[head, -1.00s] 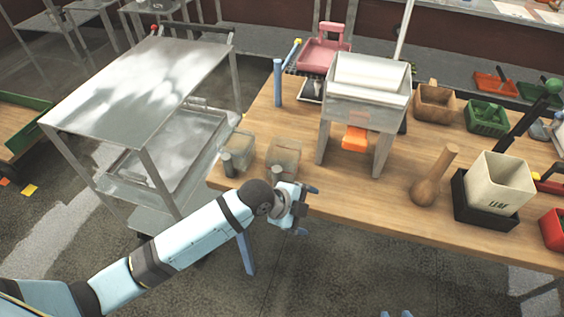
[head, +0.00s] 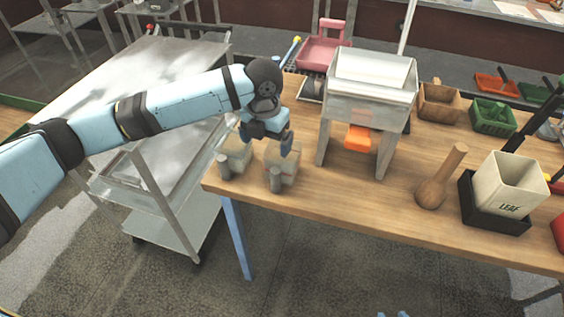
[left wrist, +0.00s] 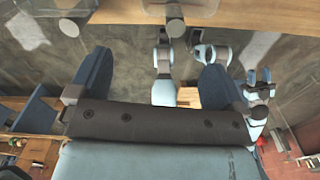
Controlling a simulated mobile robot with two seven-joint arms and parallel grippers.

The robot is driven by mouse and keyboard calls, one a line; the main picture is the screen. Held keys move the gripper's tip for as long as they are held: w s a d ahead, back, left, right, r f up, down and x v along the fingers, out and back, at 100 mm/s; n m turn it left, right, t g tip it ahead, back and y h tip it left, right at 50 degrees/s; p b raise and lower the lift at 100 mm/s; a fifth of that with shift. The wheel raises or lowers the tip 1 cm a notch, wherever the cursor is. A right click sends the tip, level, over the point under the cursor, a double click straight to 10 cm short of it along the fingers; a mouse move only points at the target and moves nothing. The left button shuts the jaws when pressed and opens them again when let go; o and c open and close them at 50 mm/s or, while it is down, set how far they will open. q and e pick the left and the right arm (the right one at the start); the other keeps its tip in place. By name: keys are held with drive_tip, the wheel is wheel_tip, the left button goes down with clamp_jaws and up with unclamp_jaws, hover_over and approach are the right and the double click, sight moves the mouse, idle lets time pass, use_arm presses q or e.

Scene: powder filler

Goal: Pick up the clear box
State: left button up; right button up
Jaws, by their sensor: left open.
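Two clear boxes stand side by side on the left end of the wooden table, a left one (head: 236,160) and a right one (head: 283,172). Each has a grey round part at its front. My left gripper (head: 268,142) is over the boxes with its fingers pointing down, open and empty. It partly hides the tops of both boxes. In the left wrist view its two fingers (left wrist: 157,80) are spread wide, with parts of both boxes at the top edge. Two small blue tips (head: 396,314) at the bottom edge of the head view appear to be my right gripper.
A metal filler stand (head: 368,85) with an orange part is right of the boxes. A wooden pestle-like tool (head: 433,190) and a cream container (head: 505,183) in a black tray (head: 494,216) stand farther right. A metal cart (head: 110,90) is left of the table.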

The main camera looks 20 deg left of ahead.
sight(281, 166)
use_arm(q)
drive_tip(key=shift+w+d+f+p, duration=0.15)
drive_tip(key=shift+f+p, duration=0.2)
drive_tip(key=shift+f, duration=2.5)
drive_tip(key=shift+s+d+f+p, duration=0.1)
drive_tip(key=shift+f+p, duration=0.2)
drive_tip(key=shift+f, duration=2.55)
drive_tip(key=c, duration=1.1)
drive_tip(key=shift+r, duration=0.1)
